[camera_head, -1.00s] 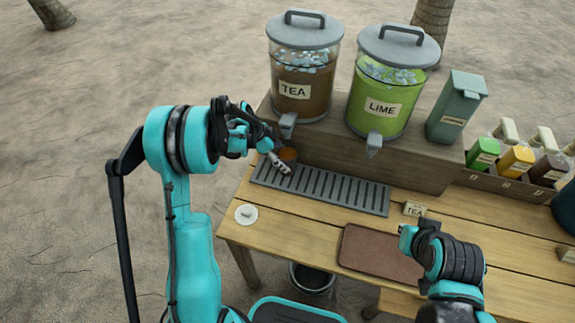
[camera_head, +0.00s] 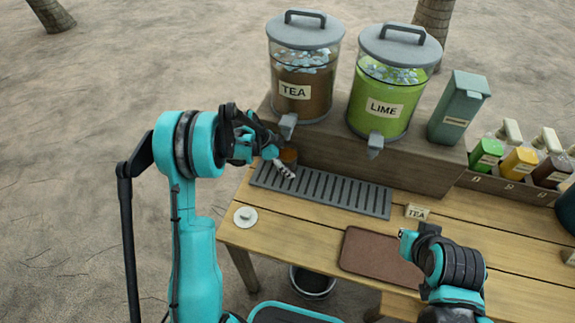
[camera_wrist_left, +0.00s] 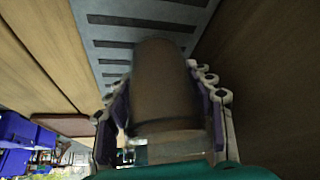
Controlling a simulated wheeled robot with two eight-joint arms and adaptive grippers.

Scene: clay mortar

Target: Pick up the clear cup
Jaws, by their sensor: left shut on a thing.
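The clear cup (camera_head: 288,155) holds brown liquid and stands at the left end of the grey slotted drip tray (camera_head: 330,192), beneath the spout of the TEA dispenser (camera_head: 303,92). My left gripper (camera_head: 280,164) is shut on it from the left side. In the left wrist view the cup (camera_wrist_left: 168,95) fills the space between the two fingers (camera_wrist_left: 165,110), with the drip tray (camera_wrist_left: 115,45) behind it. I cannot tell whether the cup touches the tray.
The LIME dispenser (camera_head: 383,105) and a teal bin (camera_head: 458,108) stand on the raised wooden shelf. A white lid (camera_head: 245,216) lies at the table's left edge. A brown mat (camera_head: 365,255) and a TEA card (camera_head: 417,212) are at front. Several bottles (camera_head: 520,162) stand right.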

